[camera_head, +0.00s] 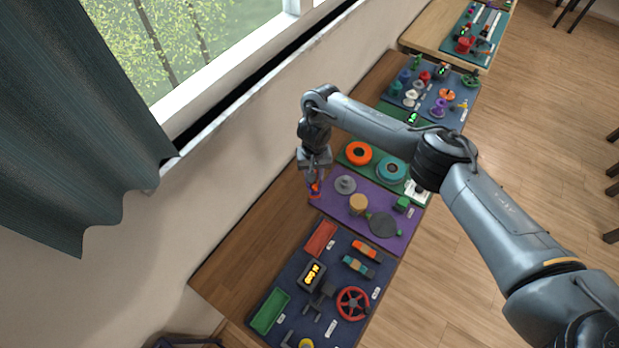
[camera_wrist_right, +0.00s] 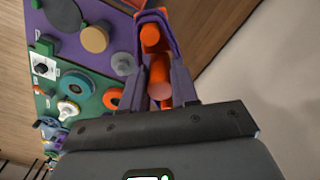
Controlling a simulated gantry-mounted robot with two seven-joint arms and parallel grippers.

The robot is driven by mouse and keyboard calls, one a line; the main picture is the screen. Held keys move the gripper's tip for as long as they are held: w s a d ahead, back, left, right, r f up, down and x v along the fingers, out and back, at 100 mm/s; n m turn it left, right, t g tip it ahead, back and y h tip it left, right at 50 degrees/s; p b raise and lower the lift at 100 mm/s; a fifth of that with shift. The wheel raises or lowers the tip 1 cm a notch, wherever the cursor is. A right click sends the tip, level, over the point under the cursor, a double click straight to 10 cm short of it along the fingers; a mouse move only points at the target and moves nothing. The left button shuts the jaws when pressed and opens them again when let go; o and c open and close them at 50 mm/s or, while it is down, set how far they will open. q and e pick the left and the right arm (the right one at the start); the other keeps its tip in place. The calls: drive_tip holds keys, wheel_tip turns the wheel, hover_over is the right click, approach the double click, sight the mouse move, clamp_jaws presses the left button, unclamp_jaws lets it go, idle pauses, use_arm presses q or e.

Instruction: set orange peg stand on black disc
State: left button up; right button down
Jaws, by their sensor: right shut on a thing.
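The orange peg stand (camera_head: 314,193) is at the far left corner of the purple mat (camera_head: 327,208) in the head view. My right gripper (camera_head: 315,182) is shut on it from above. In the right wrist view the orange peg (camera_wrist_right: 160,84) shows between the purple fingers (camera_wrist_right: 165,55). I cannot tell whether its base touches the mat. The black disc (camera_head: 384,224) lies flat on the purple mat, nearer the right edge, with nothing on it. It also shows at the top left of the wrist view (camera_wrist_right: 62,12). My left gripper is not in view.
A tan disc (camera_head: 358,204) and a grey stepped piece (camera_head: 345,184) stand between the peg stand and the black disc. A green block (camera_head: 402,203) is beside them. A green mat with orange (camera_head: 358,153) and teal rings (camera_head: 391,169) lies behind; a dark blue mat (camera_head: 340,250) lies in front.

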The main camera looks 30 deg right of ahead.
drive_tip(key=s+d+f+m+b, duration=0.1)
drive_tip(key=s+d+f+m, duration=0.1)
drive_tip(key=s+d+f, duration=0.4)
drive_tip(key=s+d+f+m+b, duration=0.1)
drive_tip(key=s+d+f+m, duration=0.2)
drive_tip(key=s+d+f, duration=0.3)
drive_tip(key=s+d+f+m+b, duration=0.2)
drive_tip(key=s+d+f, duration=0.4)
drive_tip(key=d+f, duration=0.2)
drive_tip(key=shift+d+f+m, duration=0.4)
drive_tip(key=shift+d, duration=0.05)
drive_tip(key=shift+f+b, duration=0.45)
drive_tip(key=shift+b, duration=0.1)
drive_tip(key=shift+p, duration=0.45)
